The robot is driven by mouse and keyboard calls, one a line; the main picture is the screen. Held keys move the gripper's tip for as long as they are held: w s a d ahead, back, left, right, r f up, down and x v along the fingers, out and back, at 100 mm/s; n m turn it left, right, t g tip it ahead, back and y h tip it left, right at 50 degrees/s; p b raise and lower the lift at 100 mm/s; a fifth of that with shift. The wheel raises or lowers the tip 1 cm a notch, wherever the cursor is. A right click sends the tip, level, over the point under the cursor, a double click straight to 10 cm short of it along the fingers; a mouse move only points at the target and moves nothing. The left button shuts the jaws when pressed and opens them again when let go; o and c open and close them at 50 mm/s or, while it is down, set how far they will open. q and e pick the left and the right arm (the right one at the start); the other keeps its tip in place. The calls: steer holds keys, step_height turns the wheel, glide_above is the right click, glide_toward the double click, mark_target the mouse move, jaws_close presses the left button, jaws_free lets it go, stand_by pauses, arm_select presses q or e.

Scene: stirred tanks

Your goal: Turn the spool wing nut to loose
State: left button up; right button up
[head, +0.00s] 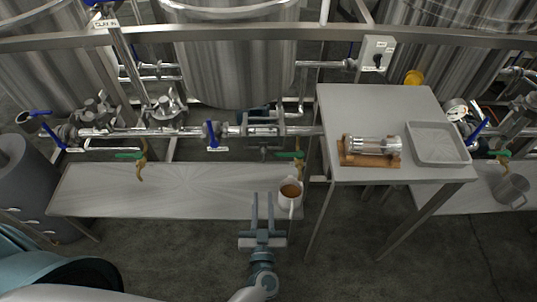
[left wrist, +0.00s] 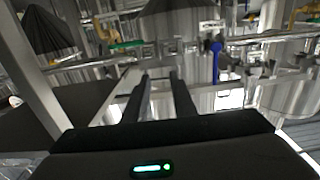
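A short cylinder with shiny metal ends, which looks like the spool (head: 375,146), lies on its side in a brown wooden cradle (head: 362,160) on the grey side table. Its wing nut is too small to make out in the head view. My left gripper (head: 262,205) is in front of the low bench, left of and nearer than the spool, well apart from it. Its two fingers are parallel, spread and empty; they also show apart in the left wrist view (left wrist: 161,92). My right gripper is not in view.
A mug (head: 290,193) with brown contents is just right of my left fingers. The side table (head: 375,100) also holds a shallow tray (head: 437,158). Pipes with a blue-handled valve (head: 211,134) run behind the bench (head: 100,190). A steel jug (head: 512,190) stands at right.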

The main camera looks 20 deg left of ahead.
arm_select(q)
steer(key=shift+w, duration=0.2)
